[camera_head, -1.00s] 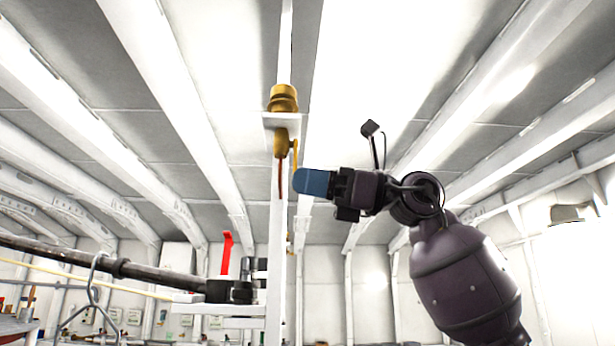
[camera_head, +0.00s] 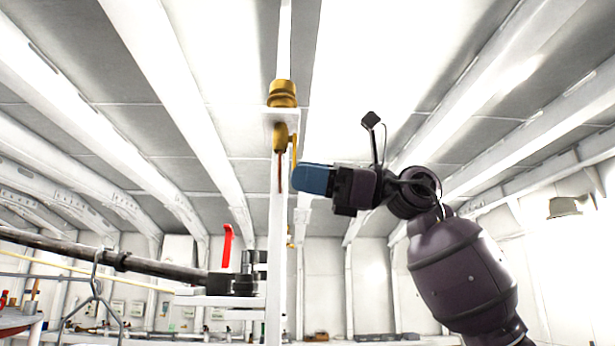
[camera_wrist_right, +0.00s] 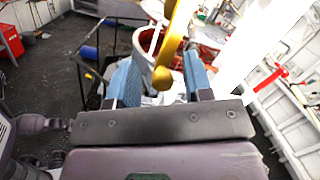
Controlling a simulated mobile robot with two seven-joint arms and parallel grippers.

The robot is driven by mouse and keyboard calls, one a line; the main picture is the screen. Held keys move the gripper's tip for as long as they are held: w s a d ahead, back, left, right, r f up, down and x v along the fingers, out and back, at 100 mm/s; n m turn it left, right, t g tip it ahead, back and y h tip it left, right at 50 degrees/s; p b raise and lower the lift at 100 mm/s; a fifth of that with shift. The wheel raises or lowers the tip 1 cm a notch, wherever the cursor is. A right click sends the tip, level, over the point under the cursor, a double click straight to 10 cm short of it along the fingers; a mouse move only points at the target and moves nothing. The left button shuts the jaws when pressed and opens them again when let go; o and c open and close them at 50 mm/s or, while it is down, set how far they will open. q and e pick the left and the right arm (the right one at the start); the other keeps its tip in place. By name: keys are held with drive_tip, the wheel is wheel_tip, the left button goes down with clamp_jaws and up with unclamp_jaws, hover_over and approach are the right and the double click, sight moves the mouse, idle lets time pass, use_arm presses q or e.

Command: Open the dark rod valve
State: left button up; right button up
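A brass valve (camera_head: 281,140) sits on a white post. A thin dark reddish-brown rod (camera_head: 280,175) hangs below it, and a yellow lever (camera_head: 293,150) is at its right side. My right gripper (camera_head: 312,180) has blue fingers and is just right of and below the lever. In the right wrist view, my right gripper (camera_wrist_right: 160,82) is open, with the rounded end of the yellow lever (camera_wrist_right: 163,76) showing between its fingers. I see space on both sides; whether it touches is unclear. My left gripper is not in view.
A red cabinet (camera_wrist_right: 10,40) stands at the left in the wrist view.

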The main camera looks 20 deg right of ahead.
drive_tip(key=shift+w+d, duration=0.15)
drive_tip(key=b+v, duration=0.2)
drive_tip(key=v, duration=0.8)
drive_tip(key=shift+d, duration=0.3)
idle(0.3)
